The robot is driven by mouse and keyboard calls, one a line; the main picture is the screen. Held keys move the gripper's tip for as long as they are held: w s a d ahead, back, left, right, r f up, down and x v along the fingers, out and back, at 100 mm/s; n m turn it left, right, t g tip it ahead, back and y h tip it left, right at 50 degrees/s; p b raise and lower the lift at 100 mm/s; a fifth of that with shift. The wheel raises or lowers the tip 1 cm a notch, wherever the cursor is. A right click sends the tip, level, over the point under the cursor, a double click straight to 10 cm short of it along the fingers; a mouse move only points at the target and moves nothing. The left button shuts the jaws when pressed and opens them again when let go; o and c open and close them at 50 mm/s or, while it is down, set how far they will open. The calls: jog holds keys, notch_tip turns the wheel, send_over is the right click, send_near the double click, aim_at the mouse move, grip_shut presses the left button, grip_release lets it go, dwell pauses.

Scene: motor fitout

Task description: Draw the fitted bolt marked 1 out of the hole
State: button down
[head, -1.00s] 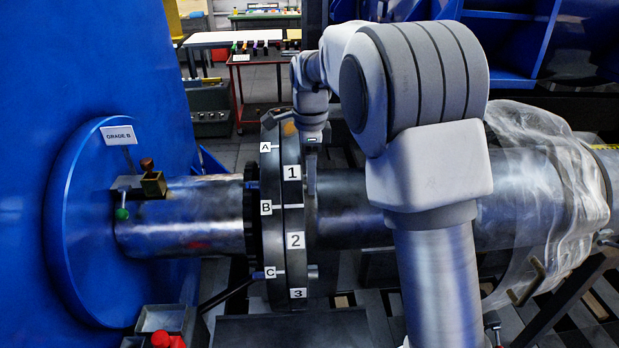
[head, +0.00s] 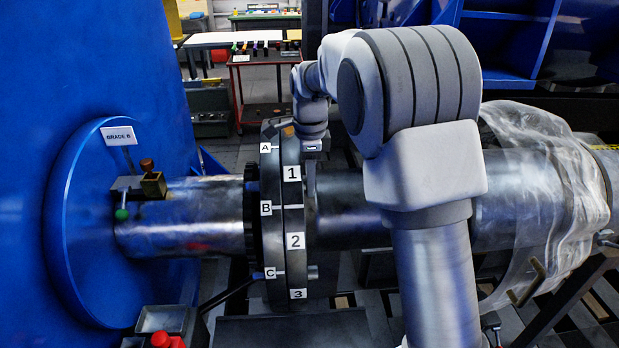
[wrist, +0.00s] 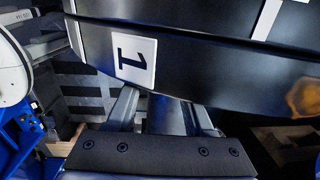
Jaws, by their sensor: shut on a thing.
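The dark coupling flange (head: 272,220) stands upright on the shaft, with the white label 1 (head: 292,173) on its rim. In the wrist view, label 1 (wrist: 133,58) is just above my fingers. My gripper (wrist: 166,100) is shut on a grey cylindrical piece (wrist: 165,116), which appears to be bolt 1, beside the flange's face. The bolt's far end is hidden by the flange rim, so how deep it sits in its hole cannot be told. In the head view my gripper (head: 312,147) is at the flange's upper right side, its fingers mostly hidden.
Labels 2 (head: 295,240) and 3 (head: 298,294) follow lower on the rim. A shaft (head: 345,195) runs right, partly under clear plastic wrap (head: 545,180). A blue housing (head: 90,240) stands at the left. A dark tray (head: 290,328) lies below the flange.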

jog(key=shift+r, duration=0.1)
dwell(0.3)
jog(key=d, duration=1.4)
jog(key=shift+p, duration=0.45)
dwell(2.1)
dwell(0.4)
